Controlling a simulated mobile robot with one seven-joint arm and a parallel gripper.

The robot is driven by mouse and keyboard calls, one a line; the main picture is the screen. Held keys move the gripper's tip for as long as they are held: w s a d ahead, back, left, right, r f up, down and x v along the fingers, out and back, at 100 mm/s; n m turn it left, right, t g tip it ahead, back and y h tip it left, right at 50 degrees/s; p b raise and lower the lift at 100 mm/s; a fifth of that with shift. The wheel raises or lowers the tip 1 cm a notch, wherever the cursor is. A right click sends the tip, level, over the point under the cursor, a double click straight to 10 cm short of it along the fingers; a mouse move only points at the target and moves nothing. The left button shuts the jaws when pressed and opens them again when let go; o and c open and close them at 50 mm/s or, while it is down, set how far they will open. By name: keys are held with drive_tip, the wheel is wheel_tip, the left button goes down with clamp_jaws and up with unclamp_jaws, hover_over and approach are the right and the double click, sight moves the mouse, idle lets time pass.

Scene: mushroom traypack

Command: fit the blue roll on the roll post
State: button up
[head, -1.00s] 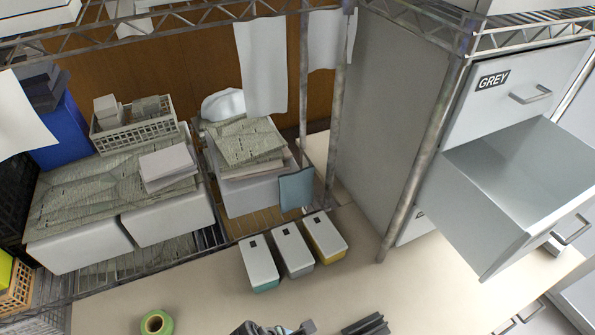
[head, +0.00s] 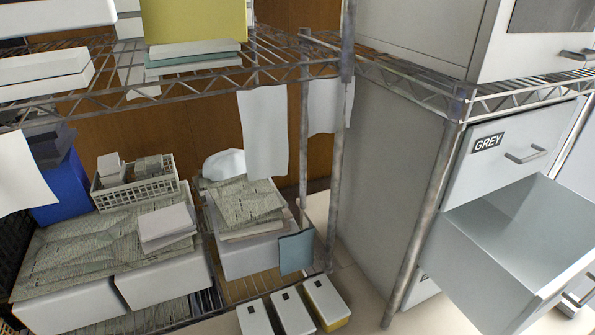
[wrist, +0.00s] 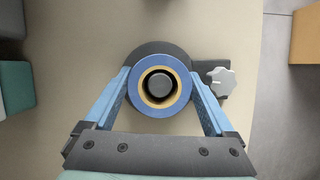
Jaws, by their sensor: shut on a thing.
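In the wrist view my gripper (wrist: 160,80) is shut on the blue roll (wrist: 142,101), with one blue finger on each side of it. The roll has a tan core, seen end-on. The dark roll post (wrist: 159,84) shows through the hole, near its middle. Its dark round base (wrist: 150,48) shows beyond the roll, with a pale lobed knob (wrist: 221,83) at the right. I cannot tell whether the roll is around the post or held above it. The head view shows none of these.
The wrist view shows a bare pale tabletop (wrist: 85,45), a teal box (wrist: 16,88) at left and an orange-tan box (wrist: 305,35) at right. In the head view, an open grey drawer (head: 490,255) juts out at right. Lidded boxes (head: 292,314) stand before the wire rack.

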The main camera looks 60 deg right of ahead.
drive_tip(key=shift+f, duration=0.1)
drive_tip(key=o, duration=1.1)
drive_tip(key=p+v, duration=0.1)
drive_tip(key=v, duration=1.2)
